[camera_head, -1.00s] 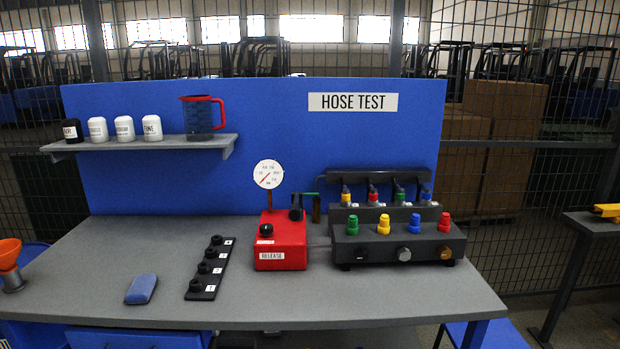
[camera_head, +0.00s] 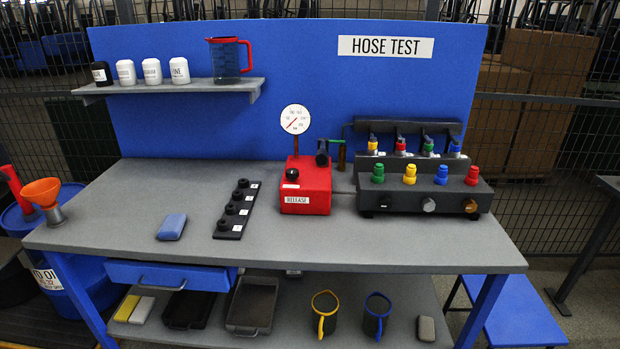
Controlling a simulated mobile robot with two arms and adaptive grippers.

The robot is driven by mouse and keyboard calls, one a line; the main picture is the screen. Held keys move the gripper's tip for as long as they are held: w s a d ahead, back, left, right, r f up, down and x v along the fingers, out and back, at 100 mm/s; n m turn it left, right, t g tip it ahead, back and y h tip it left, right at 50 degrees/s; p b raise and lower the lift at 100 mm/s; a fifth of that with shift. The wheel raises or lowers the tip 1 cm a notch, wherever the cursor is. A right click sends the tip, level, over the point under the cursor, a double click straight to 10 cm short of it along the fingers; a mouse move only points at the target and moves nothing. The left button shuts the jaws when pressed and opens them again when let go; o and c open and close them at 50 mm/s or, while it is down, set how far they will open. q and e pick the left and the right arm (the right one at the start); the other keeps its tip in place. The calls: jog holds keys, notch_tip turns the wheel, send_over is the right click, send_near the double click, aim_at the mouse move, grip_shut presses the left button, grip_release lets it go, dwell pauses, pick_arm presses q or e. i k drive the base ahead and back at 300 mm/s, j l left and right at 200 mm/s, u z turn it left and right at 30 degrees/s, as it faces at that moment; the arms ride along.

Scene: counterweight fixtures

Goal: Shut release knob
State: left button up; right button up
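The red release unit (camera_head: 318,193) stands on the grey bench, with a white "RELEASE" label on its front. A black knob (camera_head: 292,174) sits on its front upper left; I cannot tell from here whether it is open or shut. A round white gauge (camera_head: 295,119) with a red needle rises on a post above the unit. A black fitting (camera_head: 322,158) sits at the unit's top right, beside a hose or pipe toward the manifold. Neither of my grippers is in the head view.
A dark manifold block (camera_head: 400,195) with coloured caps stands right of the unit. A black strip with several knobs (camera_head: 229,222) and a blue sponge (camera_head: 172,227) lie left. The bench front (camera_head: 330,245) is clear. Trays and two mugs (camera_head: 325,305) sit on the lower shelf.

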aim_at(292, 173)
jog(key=i+l, duration=0.2)
jog(key=l, duration=0.15)
jog(key=i+l+u, duration=0.1)
jog(key=i+l, duration=0.35)
jog(key=l, duration=0.2)
